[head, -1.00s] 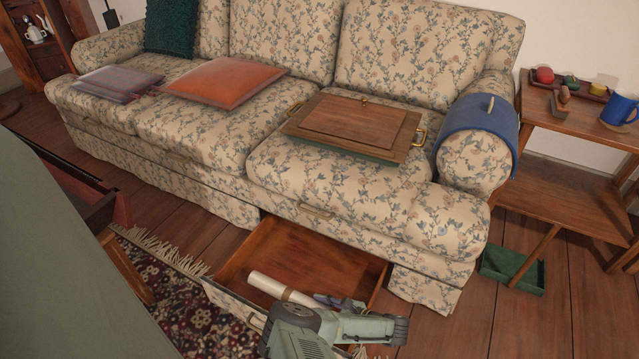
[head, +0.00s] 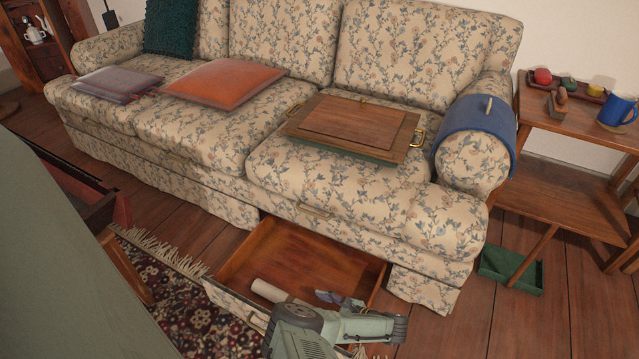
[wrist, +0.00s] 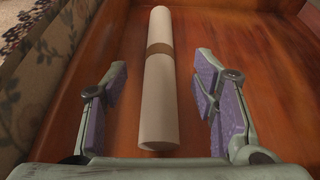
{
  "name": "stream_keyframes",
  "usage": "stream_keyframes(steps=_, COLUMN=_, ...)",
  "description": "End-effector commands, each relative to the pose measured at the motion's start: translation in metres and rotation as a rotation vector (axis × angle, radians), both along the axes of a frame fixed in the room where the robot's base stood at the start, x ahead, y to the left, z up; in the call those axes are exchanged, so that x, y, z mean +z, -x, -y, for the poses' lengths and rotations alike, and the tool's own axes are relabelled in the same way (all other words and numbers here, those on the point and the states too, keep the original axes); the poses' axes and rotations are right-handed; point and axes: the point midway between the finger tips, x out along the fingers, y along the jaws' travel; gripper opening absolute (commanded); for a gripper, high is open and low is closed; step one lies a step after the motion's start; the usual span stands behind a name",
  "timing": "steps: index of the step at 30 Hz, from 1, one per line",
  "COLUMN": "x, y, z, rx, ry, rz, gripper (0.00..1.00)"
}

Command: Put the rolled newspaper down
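The rolled newspaper (wrist: 160,95) is a cream tube with a brown band. It appears to lie on the wooden floor of the open sofa drawer (head: 300,248). Its far end also shows in the head view (head: 268,290), and the rest is hidden behind my gripper. My gripper (wrist: 162,72) is open, with one purple-padded finger on each side of the roll. Clear gaps show between the pads and the paper. In the head view my gripper (head: 330,298) is over the front part of the drawer.
The floral sofa (head: 370,215) stands above and behind the drawer. A wooden tray (head: 350,125) and an orange cushion (head: 225,82) lie on its seat. A fringed rug (head: 200,310) is at the drawer's left. A side table (head: 560,120) stands right.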

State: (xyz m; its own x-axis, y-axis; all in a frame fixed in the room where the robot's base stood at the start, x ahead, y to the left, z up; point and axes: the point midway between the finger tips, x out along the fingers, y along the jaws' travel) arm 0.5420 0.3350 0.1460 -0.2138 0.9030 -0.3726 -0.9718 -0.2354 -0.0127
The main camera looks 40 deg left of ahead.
Motion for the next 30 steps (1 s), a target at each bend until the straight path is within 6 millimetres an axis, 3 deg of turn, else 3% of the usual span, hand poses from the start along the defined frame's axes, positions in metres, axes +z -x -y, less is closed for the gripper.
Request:
stream_keyframes(steps=1, x=-0.012, y=0.006, z=0.003, rx=-0.001, ry=0.012, rz=-0.009, gripper=0.57)
stream_keyframes(steps=8, x=-0.012, y=0.007, z=0.003, rx=0.001, ry=0.012, rz=-0.008, gripper=0.57)
stream_keyframes(steps=14, x=0.003, y=0.006, z=0.005, rx=-0.001, ry=0.014, rz=-0.009, gripper=0.57)
stream_keyframes(steps=24, x=0.037, y=-0.014, z=0.075, rx=-0.006, ry=0.012, rz=-0.006, gripper=0.57)
stream_keyframes(steps=30, x=0.052, y=-0.021, z=0.101, rx=-0.004, ry=0.008, rz=-0.006, gripper=0.57)
